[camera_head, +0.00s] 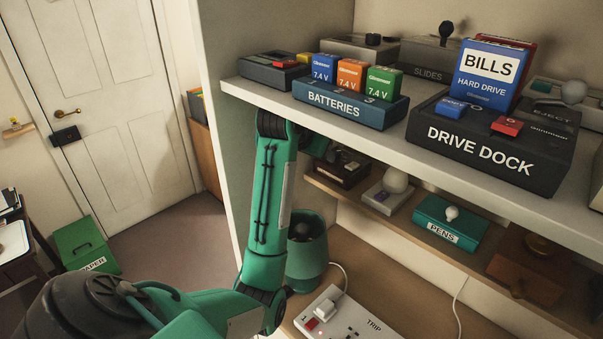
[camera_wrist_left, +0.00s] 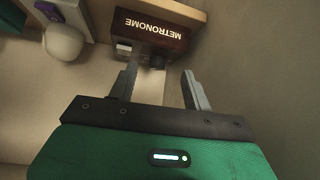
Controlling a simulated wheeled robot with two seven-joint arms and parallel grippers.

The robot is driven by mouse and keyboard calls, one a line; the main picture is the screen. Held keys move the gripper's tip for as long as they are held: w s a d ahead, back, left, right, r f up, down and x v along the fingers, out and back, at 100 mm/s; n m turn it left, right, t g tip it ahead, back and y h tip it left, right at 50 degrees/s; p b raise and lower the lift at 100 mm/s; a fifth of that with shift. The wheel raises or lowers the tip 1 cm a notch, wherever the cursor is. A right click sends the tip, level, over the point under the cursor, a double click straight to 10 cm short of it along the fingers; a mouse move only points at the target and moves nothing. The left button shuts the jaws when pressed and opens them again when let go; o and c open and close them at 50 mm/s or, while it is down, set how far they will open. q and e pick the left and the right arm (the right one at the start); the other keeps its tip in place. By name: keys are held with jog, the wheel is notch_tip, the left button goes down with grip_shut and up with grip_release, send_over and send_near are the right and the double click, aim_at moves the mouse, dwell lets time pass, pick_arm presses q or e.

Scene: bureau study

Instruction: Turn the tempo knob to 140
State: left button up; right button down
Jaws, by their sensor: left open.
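The metronome (camera_wrist_left: 150,28) is a dark brown box with white lettering, upside down at the top of the left wrist view. A dark round knob (camera_wrist_left: 157,61) shows at its lower edge; its setting cannot be read. In the head view the metronome (camera_head: 342,170) stands on the lower shelf, partly hidden behind my left arm and the upper shelf. My left gripper (camera_wrist_left: 160,68) is open and empty, its fingers pointing toward the metronome's knob side. Whether a fingertip touches it cannot be told. My right gripper is not in view.
The upper shelf (camera_head: 470,184) overhangs my left arm and holds the batteries tray (camera_head: 350,108) and drive dock (camera_head: 490,145). A grey box with a white bulb (camera_head: 396,182) stands right of the metronome. A green bin (camera_head: 308,255) and power strip (camera_head: 345,318) are below.

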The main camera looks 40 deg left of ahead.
pick_arm(q)
jog(key=s, duration=0.7)
jog(key=shift+d, duration=0.3)
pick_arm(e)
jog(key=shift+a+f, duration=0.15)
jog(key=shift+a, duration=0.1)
